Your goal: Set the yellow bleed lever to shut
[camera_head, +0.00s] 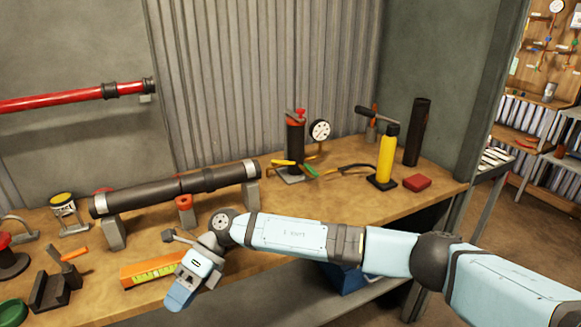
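A short yellow lever (283,162) shows low on a black upright cylinder with a red top (295,138), at the back middle of the workbench. It looks roughly level and sticks out to the left; its marked positions are too small to read. A green part (311,171) sits at the cylinder's right, and a round white gauge (320,130) stands beside it. My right gripper (181,294) is over the front left of the bench, well apart from the lever and pointing down-left. Its finger gap cannot be made out. My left gripper is not in view.
A long black pipe (150,194) rests on grey supports behind my gripper. An orange spirit level (152,270) lies beside the gripper. A yellow bottle (387,155), a red block (417,182) and a black tube (417,132) stand right of the cylinder. Bare wood lies before the cylinder.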

